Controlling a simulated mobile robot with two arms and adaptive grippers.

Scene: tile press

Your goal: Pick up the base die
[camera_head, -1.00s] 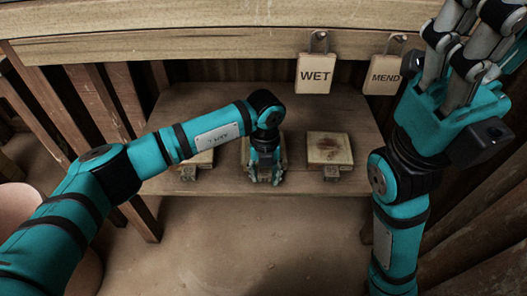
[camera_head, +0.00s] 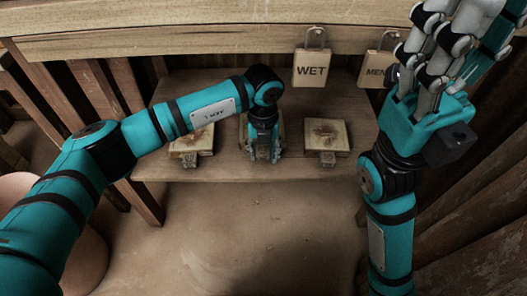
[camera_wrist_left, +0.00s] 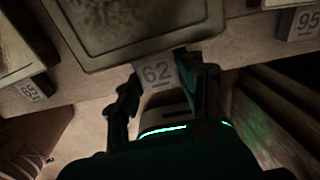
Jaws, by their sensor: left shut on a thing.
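Three square, pale dies with brown-stained faces sit in a row on the wooden shelf. None visibly says "base". The middle die (camera_head: 243,128) is mostly hidden by my left gripper (camera_head: 264,157) in the head view. In the left wrist view its plate (camera_wrist_left: 130,28) lies just ahead, and its front tab (camera_wrist_left: 158,75), marked 62, sits between the fingers of my left gripper (camera_wrist_left: 160,92). The gripper is shut on that tab. I cannot tell whether the die is clear of the shelf. My right gripper (camera_head: 450,45) is raised at the upper right, away from the dies; its closure is unclear.
The left die (camera_head: 192,138) and right die (camera_head: 326,136) flank the middle one closely. The shelf (camera_head: 300,172) is bare along its front. A WET tag (camera_head: 312,70) and a MEND tag (camera_head: 377,72) hang above. Wooden posts stand at both sides.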

